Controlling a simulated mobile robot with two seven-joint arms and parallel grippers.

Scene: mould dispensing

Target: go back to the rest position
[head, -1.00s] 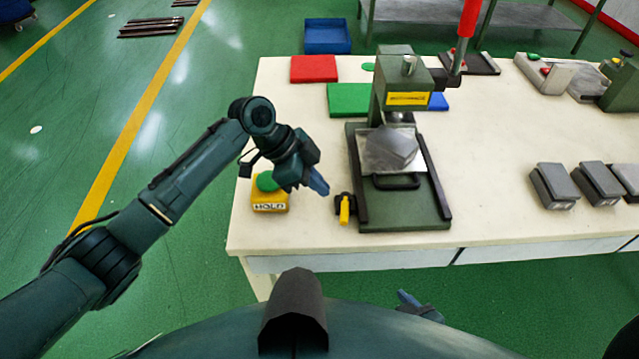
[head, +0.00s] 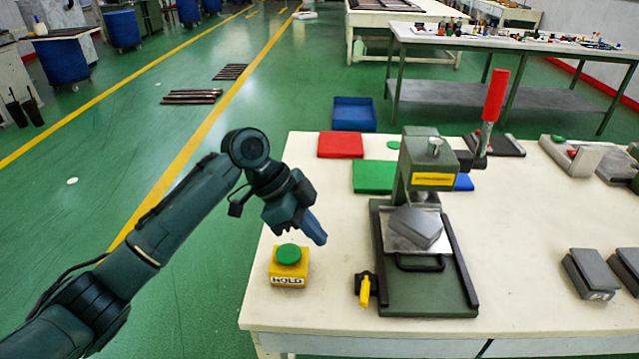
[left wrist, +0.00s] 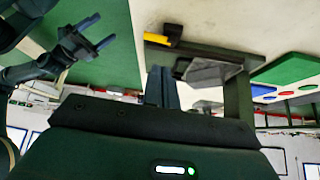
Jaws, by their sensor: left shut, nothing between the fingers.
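My left gripper (head: 314,228) is shut and empty. It hangs in the air above the table's left part, between the yellow box with the green button (head: 289,255) and the green press (head: 425,295), touching neither. In the left wrist view its closed fingers (left wrist: 162,87) point toward the press base. My right gripper is outside the head view. It shows at the upper left of the left wrist view (left wrist: 100,32), its two fingers apart with nothing between them.
The press has a red handle (head: 495,95), a grey block (head: 416,226) and a yellow-handled part (head: 365,290) beside it. Red (head: 341,145) and green (head: 375,177) flat pieces lie behind. Grey blocks (head: 590,275) lie at right.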

